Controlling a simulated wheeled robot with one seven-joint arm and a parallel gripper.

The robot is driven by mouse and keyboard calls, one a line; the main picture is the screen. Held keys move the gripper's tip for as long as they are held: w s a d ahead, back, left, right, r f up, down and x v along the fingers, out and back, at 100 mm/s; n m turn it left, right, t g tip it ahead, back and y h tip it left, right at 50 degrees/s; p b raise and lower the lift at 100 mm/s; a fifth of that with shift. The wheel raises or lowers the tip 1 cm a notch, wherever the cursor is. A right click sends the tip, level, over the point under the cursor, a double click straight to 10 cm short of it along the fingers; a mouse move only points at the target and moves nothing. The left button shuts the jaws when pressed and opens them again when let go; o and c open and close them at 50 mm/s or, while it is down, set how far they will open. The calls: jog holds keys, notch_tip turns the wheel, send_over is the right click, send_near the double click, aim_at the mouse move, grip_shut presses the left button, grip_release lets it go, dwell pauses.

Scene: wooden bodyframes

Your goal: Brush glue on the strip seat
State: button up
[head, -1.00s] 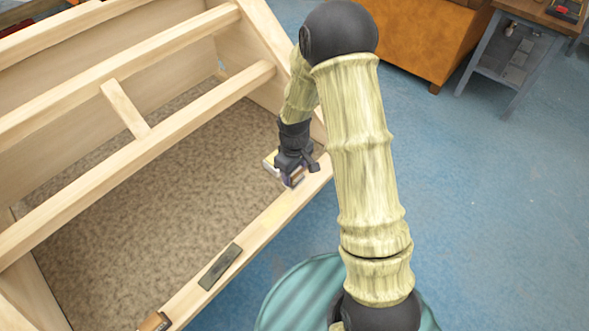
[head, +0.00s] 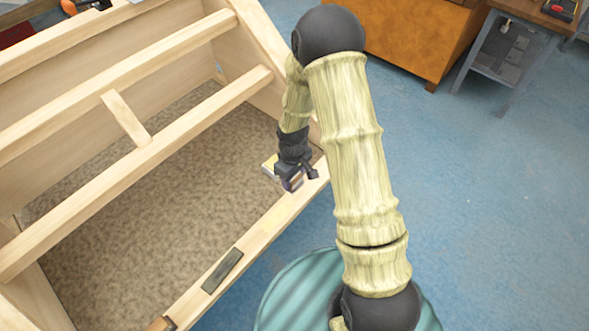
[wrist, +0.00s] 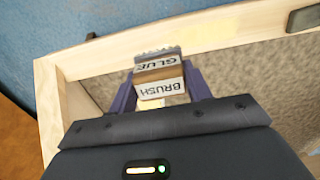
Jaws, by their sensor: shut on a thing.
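My gripper (head: 293,184) is shut on the glue brush (wrist: 160,76), a small block lettered GLUE and BRUSH with a grey ridged end, seen between the purple fingers in the wrist view. The brush is over or at the front rail (head: 252,246) of the wooden frame, near its right end; I cannot tell whether it touches the wood. A faint yellowish patch (head: 277,214) lies on that rail, left of the gripper, and may be the strip seat. The patch also shows faintly in the wrist view (wrist: 205,33).
A dark flat strip (head: 222,270) lies on the front rail farther left, with a brown block (head: 161,324) beyond it. A pale yellow piece (head: 270,165) shows beside the gripper. Frame rails (head: 150,160) cross behind. Open blue floor (head: 480,220) lies to the right.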

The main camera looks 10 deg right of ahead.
jog(key=shift+s+a+r+p, duration=0.1)
jog(key=shift+a+r+p, duration=0.1)
jog(key=shift+p, duration=0.45)
jog(key=shift+f, duration=0.2)
